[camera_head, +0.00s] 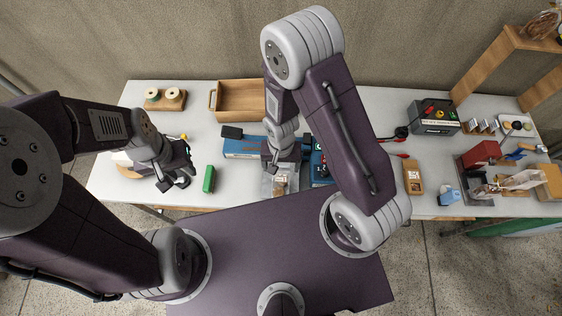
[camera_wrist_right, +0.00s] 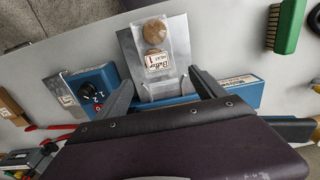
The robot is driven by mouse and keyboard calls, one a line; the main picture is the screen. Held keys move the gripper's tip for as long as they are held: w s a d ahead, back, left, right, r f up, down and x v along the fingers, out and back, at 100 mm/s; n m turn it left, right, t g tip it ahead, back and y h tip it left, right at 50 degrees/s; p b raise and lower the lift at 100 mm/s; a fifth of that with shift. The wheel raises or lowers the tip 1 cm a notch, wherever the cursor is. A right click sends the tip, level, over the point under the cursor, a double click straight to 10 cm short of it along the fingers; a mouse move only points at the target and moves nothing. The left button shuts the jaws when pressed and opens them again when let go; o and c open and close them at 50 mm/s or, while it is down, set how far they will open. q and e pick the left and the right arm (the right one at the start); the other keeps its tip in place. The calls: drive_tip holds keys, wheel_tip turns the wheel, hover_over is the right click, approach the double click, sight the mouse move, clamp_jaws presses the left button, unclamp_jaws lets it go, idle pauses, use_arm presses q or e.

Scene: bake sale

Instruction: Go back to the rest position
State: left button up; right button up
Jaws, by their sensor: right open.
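My right gripper (camera_wrist_right: 160,92) is open, with its two dark fingers spread apart and nothing between them. It hangs over the blue machine (camera_wrist_right: 215,92) near the table's front edge; in the head view (camera_head: 280,165) my arm partly hides that machine. A clear bag with a round brown cookie and a label (camera_wrist_right: 155,40) lies on the metal plate (camera_wrist_right: 128,42) in front of the machine, apart from the fingers. My left gripper (camera_head: 175,183) is low over the left of the table, beside a green brush (camera_head: 209,179); its finger gap is too small to judge.
A wooden tray (camera_head: 238,84) and a spool holder (camera_head: 165,105) stand at the back. To the right are a dark box (camera_head: 434,128), a wooden block with a label (camera_head: 413,177), a blue item (camera_head: 448,196) and a red box (camera_head: 481,154). The table (camera_head: 375,100) has bare patches.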

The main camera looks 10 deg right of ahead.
drive_tip(key=shift+r, duration=2)
